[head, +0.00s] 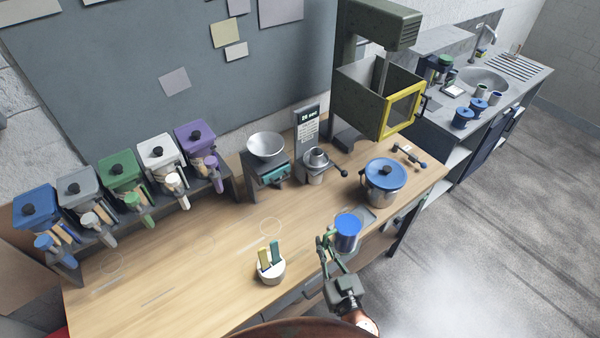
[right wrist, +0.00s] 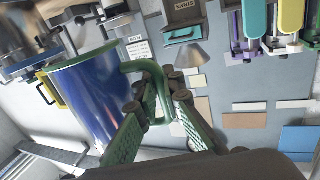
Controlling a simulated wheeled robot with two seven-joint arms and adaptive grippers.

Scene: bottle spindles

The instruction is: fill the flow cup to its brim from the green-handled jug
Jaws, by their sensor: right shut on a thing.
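The green-handled jug (head: 348,236) is a metal jug with blue liquid showing at its top, near the table's front edge. In the right wrist view the jug (right wrist: 95,100) has a green rim and a green handle. My right gripper (head: 327,246) is shut on that handle; its fingers (right wrist: 163,103) close around it. The jug looks about upright; I cannot tell whether it touches the table. The flow cup (head: 316,157) is a small metal cup on a stand behind the jug, by a sign. Its inside is too small to read. My left gripper is out of view.
A blue-lidded pot (head: 384,182) stands right of the flow cup, a grey tray (head: 371,215) beside the jug. A scale with a bowl (head: 266,147) is left of the cup. A white holder (head: 271,270) with coloured strips stands in front. The table's middle is clear.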

